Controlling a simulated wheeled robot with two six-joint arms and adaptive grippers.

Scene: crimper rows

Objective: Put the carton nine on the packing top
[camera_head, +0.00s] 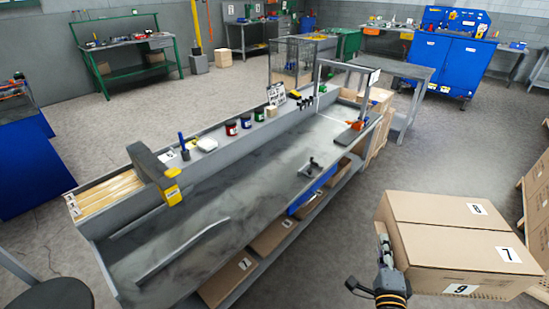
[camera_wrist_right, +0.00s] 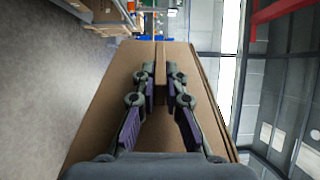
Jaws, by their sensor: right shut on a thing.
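A brown carton (camera_head: 415,238) with a label reading 9 on its near side is at the lower right of the head view. Its top carries labels that look like 7 and 6; I cannot tell if a second carton is behind it. My right gripper (camera_head: 384,246) is at its left end, shut on it. In the right wrist view, the fingers (camera_wrist_right: 160,92) close around a brown cardboard part of the carton (camera_wrist_right: 98,120). What lies under the carton is hidden. The packing top (camera_head: 205,245) is the grey bench to the left, apart from the carton. My left gripper is out of view.
A grey strip (camera_head: 182,249) and a dark tool (camera_head: 311,167) lie on the bench. Jars and a yellow-tipped post (camera_head: 172,194) line its far side. Cartons (camera_head: 228,278) stand on the shelf below. More cartons (camera_head: 538,195) stand at the right edge. Floor is clear between.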

